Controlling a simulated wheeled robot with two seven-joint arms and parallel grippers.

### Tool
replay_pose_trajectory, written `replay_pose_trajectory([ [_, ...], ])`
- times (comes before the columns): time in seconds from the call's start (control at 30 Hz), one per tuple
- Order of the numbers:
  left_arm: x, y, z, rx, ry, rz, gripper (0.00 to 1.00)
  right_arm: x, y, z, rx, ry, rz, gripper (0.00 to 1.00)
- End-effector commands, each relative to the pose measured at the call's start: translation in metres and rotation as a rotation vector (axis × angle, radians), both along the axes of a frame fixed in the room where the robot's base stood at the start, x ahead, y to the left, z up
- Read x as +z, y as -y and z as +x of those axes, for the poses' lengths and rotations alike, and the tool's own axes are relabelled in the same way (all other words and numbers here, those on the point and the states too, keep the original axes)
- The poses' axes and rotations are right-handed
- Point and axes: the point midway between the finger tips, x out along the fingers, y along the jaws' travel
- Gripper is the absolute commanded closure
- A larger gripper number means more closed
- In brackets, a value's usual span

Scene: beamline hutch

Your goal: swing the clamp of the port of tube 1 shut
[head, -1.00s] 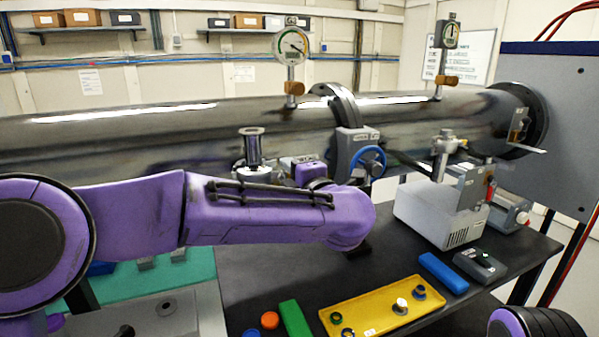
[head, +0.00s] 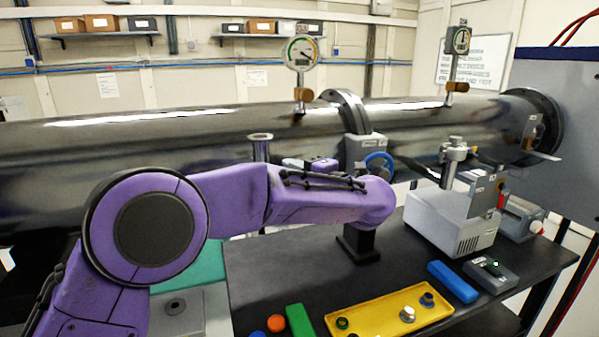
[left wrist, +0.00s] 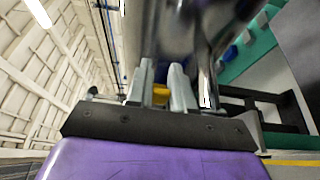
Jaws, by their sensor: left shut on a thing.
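The dark steel tube (head: 200,135) runs across the head view. A short upright silver port (head: 260,148) with a flanged top stands in front of it; its lower part is hidden behind my purple left arm. The clamp cannot be made out clearly in the head view. My left gripper (left wrist: 162,75) shows in the left wrist view, its two grey fingers close together on a small yellow part (left wrist: 160,93). I cannot tell whether this part belongs to the clamp. In the head view my forearm hides most of the hand. My right gripper is out of view.
A blue handwheel (head: 379,163) and a dial gauge (head: 301,54) are by the tube. A white pump box (head: 450,220) stands on the black table (head: 290,255). A yellow tray (head: 375,312), a blue block (head: 453,282) and a green block (head: 299,320) lie at the front.

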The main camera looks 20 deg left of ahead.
Motion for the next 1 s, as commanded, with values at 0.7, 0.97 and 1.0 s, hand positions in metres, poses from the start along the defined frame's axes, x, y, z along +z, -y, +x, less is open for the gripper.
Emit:
replay_pose_trajectory([
  [0.7, -0.001, 0.035, -0.015, -0.006, 0.010, 0.005, 0.57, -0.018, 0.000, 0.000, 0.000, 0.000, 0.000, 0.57],
  [0.97, 0.001, 0.081, -0.039, -0.001, 0.010, 0.002, 0.57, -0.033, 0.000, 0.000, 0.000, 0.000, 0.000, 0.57],
  [1.0, 0.001, 0.085, -0.041, -0.002, 0.008, 0.003, 0.57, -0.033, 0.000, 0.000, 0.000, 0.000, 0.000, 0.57],
])
